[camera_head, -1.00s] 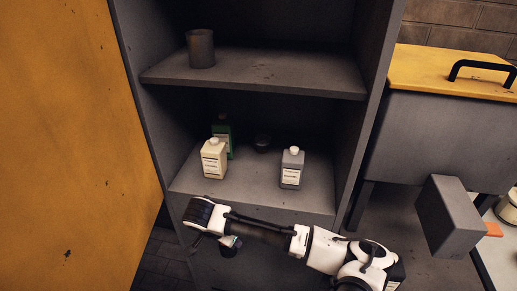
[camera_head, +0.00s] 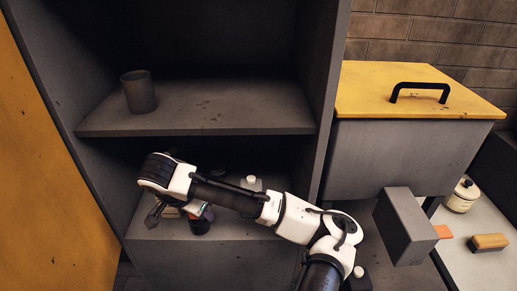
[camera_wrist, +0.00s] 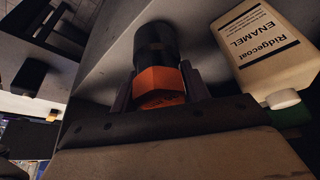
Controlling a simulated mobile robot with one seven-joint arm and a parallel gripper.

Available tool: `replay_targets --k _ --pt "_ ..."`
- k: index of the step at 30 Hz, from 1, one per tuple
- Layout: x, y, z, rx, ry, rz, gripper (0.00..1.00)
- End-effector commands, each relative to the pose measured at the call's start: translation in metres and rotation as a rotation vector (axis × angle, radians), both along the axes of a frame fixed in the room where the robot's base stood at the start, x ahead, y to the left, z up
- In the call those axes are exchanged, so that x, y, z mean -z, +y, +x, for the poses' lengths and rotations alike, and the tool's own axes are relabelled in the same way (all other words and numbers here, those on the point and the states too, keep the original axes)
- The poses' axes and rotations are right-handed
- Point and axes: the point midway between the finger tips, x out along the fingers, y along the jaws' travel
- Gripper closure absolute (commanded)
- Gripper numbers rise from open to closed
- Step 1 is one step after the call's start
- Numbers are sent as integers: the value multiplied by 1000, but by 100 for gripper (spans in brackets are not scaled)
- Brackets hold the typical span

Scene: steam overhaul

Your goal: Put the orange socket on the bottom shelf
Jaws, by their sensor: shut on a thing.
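The orange socket (camera_wrist: 158,75) is a dark cylinder with an orange hexagonal end. In the wrist view it sits between the two fingers of my gripper (camera_wrist: 155,92), which is shut on it. In the head view the socket (camera_head: 201,224) shows as a dark shape under my wrist, over the front of the bottom shelf (camera_head: 235,228). I cannot tell whether it touches the shelf. A cream enamel bottle (camera_wrist: 265,50) stands close beside it in the wrist view. My arm hides much of the bottom shelf.
A dark cup (camera_head: 139,92) stands on the shelf above (camera_head: 215,108). An open orange door (camera_head: 45,190) is at left. A yellow-lidded box (camera_head: 400,140) stands right of the cabinet.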

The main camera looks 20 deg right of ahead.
Motion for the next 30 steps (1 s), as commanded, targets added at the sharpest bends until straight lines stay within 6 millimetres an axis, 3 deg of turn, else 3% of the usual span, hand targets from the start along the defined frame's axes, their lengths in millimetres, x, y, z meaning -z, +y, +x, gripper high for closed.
replay_targets --k 18,25,30 --pt "2 -116 113 5 2 7 91" --pt "3 -136 133 0 2 7 91" --pt "-1 -170 163 2 1 -4 91"
